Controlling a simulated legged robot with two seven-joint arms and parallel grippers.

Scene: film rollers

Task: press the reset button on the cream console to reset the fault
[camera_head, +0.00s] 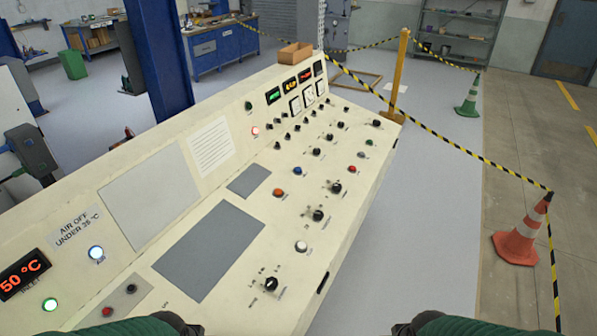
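The cream console (345,205) runs diagonally from the lower left to the upper middle. Its sloped top carries a white button (301,246), an orange button (278,193), a blue button (297,172), a red button (352,169) and a green one (369,142). A small plate at the lower left has a red button (107,312) and a black one (131,288). The labels are too small to read, so I cannot tell which is reset. Green parts of my two arms show at the bottom edge; neither gripper is visible.
Black rotary knobs (271,284) stand among the buttons. An orange display (23,274) reads 50 °C; lamps glow white (96,253), green (50,305) and red (255,131). A blue column (158,60) rises behind. Yellow-black tape and an orange cone (520,240) stand right; floor between is clear.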

